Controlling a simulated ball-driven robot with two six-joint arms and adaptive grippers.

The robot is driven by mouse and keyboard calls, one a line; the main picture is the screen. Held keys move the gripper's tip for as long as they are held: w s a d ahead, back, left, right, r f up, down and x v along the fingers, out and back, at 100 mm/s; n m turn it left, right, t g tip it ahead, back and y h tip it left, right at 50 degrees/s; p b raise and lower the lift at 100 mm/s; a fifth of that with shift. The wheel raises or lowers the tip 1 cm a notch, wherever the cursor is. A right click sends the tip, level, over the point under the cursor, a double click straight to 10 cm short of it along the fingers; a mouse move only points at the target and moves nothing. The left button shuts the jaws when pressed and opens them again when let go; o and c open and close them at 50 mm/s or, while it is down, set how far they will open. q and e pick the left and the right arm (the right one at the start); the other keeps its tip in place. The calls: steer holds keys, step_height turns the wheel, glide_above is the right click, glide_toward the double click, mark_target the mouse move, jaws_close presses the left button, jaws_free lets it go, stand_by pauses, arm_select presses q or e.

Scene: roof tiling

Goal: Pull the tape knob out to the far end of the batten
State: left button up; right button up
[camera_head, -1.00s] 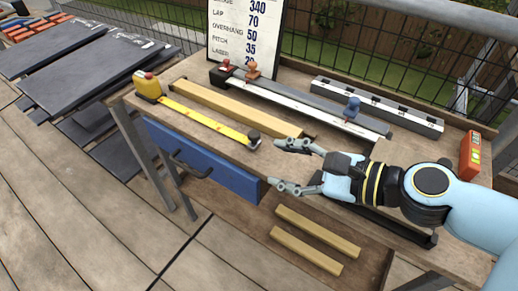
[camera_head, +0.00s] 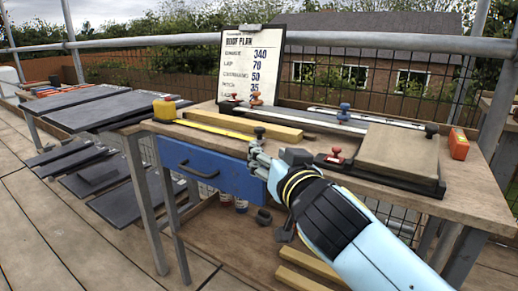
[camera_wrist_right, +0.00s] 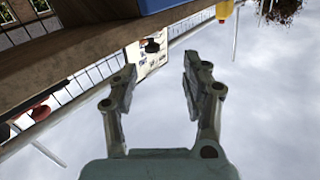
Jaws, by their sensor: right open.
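The black tape knob (camera_head: 259,131) is at the tape's end, left of the batten's right end. My right gripper (camera_head: 259,157) is just in front of and below the knob, at the bench's front edge. In the right wrist view my gripper (camera_wrist_right: 158,82) is open and empty, with a dark knob-like thing (camera_wrist_right: 152,46) beyond its fingers. My left gripper is not in view.
A blue drawer (camera_head: 215,168) with a dark handle is under the bench front. A brown tile (camera_head: 398,150) lies in a black jig at right, near an orange device (camera_head: 458,144). A plan board (camera_head: 250,62) stands behind. Dark slates (camera_head: 100,105) are stacked at left.

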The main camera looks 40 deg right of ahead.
mark_target(262, 133)
steer(key=shift+n+h, duration=0.4)
steer(key=shift+h, duration=0.4)
steer(key=x, duration=0.4)
steer(key=b+x, duration=0.1)
steer(key=x, duration=0.3)
steer(key=r+x, duration=0.1)
steer(key=x, duration=0.3)
steer(key=shift+w+d, duration=0.2)
steer(key=shift+d, duration=0.15)
jaws_close()
steer(key=shift+s+d+f, duration=0.1)
steer(key=shift+d+f, duration=0.05)
